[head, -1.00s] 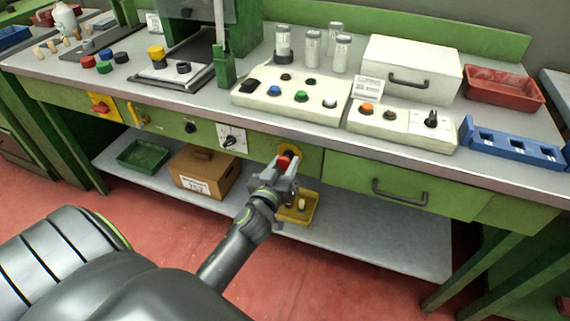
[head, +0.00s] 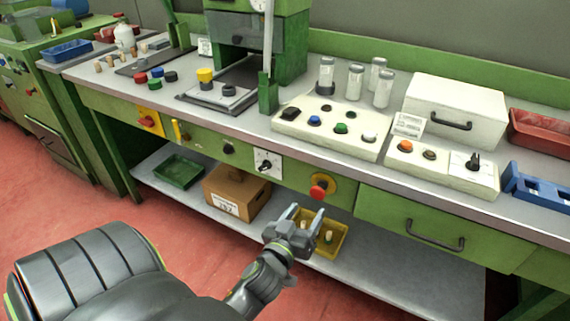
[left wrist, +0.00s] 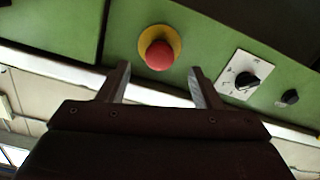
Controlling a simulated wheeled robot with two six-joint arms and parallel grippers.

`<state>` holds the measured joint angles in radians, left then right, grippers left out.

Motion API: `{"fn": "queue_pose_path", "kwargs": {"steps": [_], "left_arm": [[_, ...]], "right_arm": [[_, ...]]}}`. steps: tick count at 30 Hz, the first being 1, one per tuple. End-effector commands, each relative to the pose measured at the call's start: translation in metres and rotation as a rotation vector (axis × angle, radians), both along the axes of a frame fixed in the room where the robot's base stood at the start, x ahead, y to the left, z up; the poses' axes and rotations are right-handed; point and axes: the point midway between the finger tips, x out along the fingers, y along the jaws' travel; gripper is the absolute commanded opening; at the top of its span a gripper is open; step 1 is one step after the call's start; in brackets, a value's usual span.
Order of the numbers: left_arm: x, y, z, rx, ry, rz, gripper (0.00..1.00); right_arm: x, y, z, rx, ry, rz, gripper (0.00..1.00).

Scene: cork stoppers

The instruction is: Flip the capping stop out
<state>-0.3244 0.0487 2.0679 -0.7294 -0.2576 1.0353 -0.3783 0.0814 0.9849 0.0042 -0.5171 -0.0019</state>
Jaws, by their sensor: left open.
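The red stop button (head: 320,191) sits on a round yellow plate (head: 333,182) on the bench's green front panel. My left gripper (head: 302,215) is open and empty, below and to the left of the button in the head view. In the left wrist view its fingertips (left wrist: 159,72) stand on either side of and a little below the button, with nothing between them. The button looks apart from both fingers. My right gripper is in neither view.
A white dial plate (head: 267,162) and a small black knob (head: 228,149) share the panel. A drawer with a dark handle (head: 434,235) is to the right. Below, the shelf holds a yellow tray (head: 340,243), a brown box (head: 238,193) and a green tray (head: 178,171).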

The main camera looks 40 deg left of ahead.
Motion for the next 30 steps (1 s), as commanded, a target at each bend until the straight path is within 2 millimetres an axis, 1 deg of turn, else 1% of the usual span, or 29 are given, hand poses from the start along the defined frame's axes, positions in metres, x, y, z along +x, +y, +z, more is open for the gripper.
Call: {"fn": "queue_pose_path", "kwargs": {"steps": [1,6,12,15,21,30], "left_arm": [[-0.011,-0.002,-0.002,-0.003,0.003,0.003,0.59],[-0.043,-0.01,-0.001,-0.003,0.004,0.004,0.59],[-0.075,-0.017,0.0,-0.003,0.003,0.004,0.59],[-0.087,-0.02,0.0,-0.002,0.003,0.002,0.59],[-0.099,-0.023,0.0,-0.001,0.002,0.001,0.59],[-0.101,-0.024,0.0,0.0,0.0,0.001,0.59]], "right_arm": [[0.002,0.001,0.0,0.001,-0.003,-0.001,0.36],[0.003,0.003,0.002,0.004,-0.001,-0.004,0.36],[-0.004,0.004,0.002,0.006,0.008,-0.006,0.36],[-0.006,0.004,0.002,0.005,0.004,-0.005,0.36],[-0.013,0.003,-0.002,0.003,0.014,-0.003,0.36],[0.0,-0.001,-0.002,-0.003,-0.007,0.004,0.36]]}}
